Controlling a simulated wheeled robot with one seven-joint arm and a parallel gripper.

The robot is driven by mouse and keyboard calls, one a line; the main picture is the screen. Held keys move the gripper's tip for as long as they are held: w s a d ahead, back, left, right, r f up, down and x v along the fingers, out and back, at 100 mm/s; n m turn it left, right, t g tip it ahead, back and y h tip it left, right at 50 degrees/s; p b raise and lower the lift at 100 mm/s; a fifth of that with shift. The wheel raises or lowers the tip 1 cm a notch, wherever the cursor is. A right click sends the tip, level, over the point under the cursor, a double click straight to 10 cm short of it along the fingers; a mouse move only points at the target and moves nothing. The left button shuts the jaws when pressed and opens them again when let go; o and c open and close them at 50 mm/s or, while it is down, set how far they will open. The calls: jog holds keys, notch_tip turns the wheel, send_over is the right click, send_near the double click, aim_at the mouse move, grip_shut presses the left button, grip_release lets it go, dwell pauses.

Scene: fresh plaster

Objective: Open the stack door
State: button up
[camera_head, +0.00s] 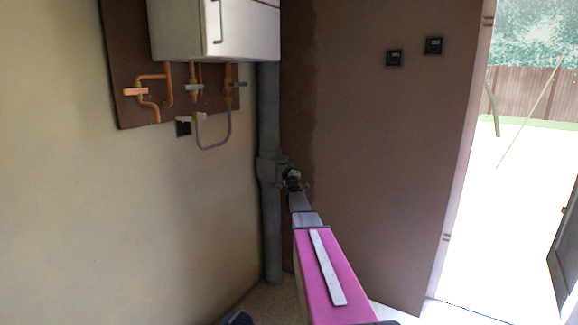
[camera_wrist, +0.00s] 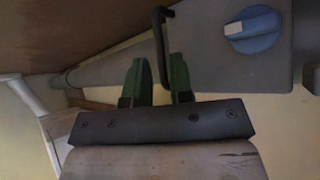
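The grey stack pipe (camera_head: 270,235) runs up the corner in the head view, with a wider grey fitting (camera_head: 268,170) partway up. My gripper is at that fitting, small and partly hidden by my arm. In the wrist view a flat grey panel (camera_wrist: 222,65) carries a blue knob (camera_wrist: 252,30) with a white patch and a black bar handle (camera_wrist: 158,45). My gripper (camera_wrist: 160,68) has its green fingers on either side of the handle's lower part. A gap shows between the fingers, wider than the bar. I cannot tell whether either finger touches it.
A white boiler (camera_head: 215,30) with copper pipes (camera_head: 165,90) hangs on the left wall. The brown wall (camera_head: 385,160) with two dark switches is close on the right. A bright open doorway (camera_head: 510,200) is at far right.

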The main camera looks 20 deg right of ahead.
jog(key=x, duration=0.3)
jog(key=shift+w+r, duration=0.15)
jog(key=shift+w, duration=0.15)
grip_shut()
jog(key=shift+s+h, duration=0.1)
jog(key=shift+h, duration=0.2)
